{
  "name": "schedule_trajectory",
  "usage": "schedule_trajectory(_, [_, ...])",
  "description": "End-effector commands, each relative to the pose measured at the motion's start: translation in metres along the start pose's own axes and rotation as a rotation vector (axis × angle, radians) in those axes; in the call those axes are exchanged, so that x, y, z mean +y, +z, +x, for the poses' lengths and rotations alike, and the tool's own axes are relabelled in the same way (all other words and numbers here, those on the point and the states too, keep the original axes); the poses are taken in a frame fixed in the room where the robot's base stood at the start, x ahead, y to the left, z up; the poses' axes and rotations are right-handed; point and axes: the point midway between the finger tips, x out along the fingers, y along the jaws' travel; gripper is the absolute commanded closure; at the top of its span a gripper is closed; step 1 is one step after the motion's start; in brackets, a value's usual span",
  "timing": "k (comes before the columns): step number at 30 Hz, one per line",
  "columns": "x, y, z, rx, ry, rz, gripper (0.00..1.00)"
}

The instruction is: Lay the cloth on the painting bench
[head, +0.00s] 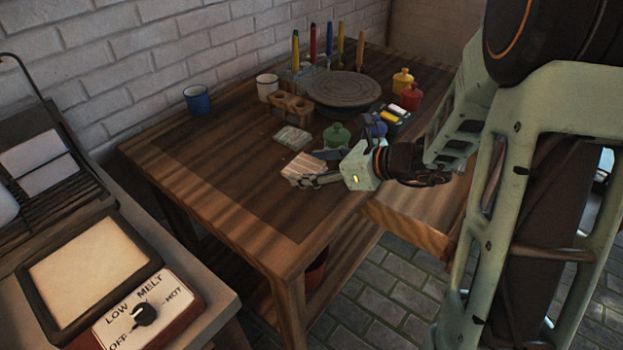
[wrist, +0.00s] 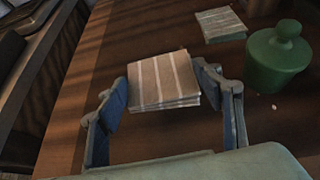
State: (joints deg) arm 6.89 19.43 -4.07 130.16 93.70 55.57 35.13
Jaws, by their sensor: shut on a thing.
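My gripper (head: 318,170) is shut on a folded, pale brown cloth with light stripes (head: 301,169). In the wrist view the cloth (wrist: 163,82) sits between the two fingers (wrist: 165,90). The cloth is over the front part of the wooden painting bench (head: 215,185), low and close to the top; I cannot tell whether it touches it. A second folded striped cloth (head: 293,137) lies flat on the bench behind it and also shows in the wrist view (wrist: 220,24).
A green lidded pot (head: 336,135) stands just right of the second cloth. A dark turntable (head: 343,89), blue mug (head: 197,99), white mug (head: 267,87), upright tools, yellow pot (head: 402,81) and red pot (head: 411,97) stand further back. The bench's left and front are clear. A melt hotplate (head: 90,270) is at left.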

Motion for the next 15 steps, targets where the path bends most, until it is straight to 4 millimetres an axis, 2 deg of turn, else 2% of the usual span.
schedule_trajectory(1, [0.001,-0.01,0.007,0.002,0.003,0.005,0.6])
schedule_trajectory(5, [0.001,-0.026,0.015,0.0,0.003,0.004,0.6])
schedule_trajectory(15, [0.0,-0.029,0.016,-0.002,0.001,0.002,0.6])
